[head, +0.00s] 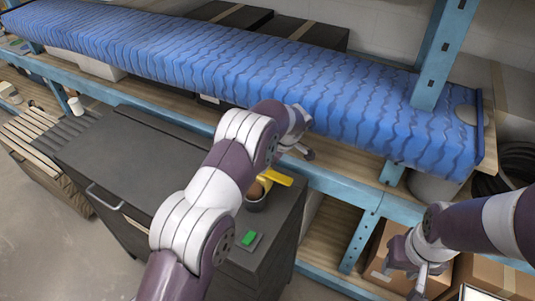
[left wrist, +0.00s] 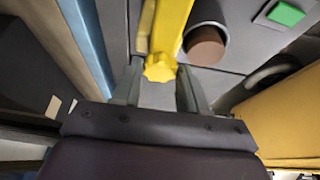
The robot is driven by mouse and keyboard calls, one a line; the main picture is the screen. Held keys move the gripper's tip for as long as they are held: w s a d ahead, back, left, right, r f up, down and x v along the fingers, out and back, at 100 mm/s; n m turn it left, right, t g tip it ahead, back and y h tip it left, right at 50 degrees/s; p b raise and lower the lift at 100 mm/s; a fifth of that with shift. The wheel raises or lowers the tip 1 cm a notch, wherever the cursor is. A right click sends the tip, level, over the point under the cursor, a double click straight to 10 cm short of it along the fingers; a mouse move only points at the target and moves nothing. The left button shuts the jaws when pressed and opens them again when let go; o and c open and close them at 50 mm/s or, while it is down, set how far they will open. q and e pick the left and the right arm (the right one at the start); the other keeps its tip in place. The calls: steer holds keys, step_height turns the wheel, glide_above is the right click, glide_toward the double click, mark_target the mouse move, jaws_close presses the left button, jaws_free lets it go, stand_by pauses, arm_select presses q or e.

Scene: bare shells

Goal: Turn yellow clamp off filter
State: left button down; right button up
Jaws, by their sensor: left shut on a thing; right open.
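The yellow clamp (head: 277,176) shows as a short bar above the dark cabinet top in the head view. In the left wrist view the clamp (left wrist: 172,25) is a long yellow bar ending in a lobed knob. My left gripper (left wrist: 159,82) has its fingers on both sides of that knob, shut on it. In the head view my left forearm hides part of the clamp. A brown round part in a dark grey cylinder (left wrist: 207,46), perhaps the filter, sits beside the bar; it also shows in the head view (head: 256,203). My right gripper (head: 418,281) is open and empty at lower right.
A green button (head: 249,238) on a grey plate lies near the cylinder. The dark cabinet (head: 110,165) stands left, before a blue-framed shelf. A long blue ribbed cover (head: 250,75) crosses the back. Cardboard boxes (head: 383,262) are near my right gripper.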

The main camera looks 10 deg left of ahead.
mark_target(280, 177)
stand_by(0.3)
arm_select(q)
steer(key=c, duration=0.6)
jaws_free()
steer(key=shift+a, duration=0.1)
steer(key=shift+w+a, duration=0.1)
steer(key=p+v, duration=1.2)
steer(key=shift+d+r, duration=0.2)
steer(key=shift+r, duration=0.05)
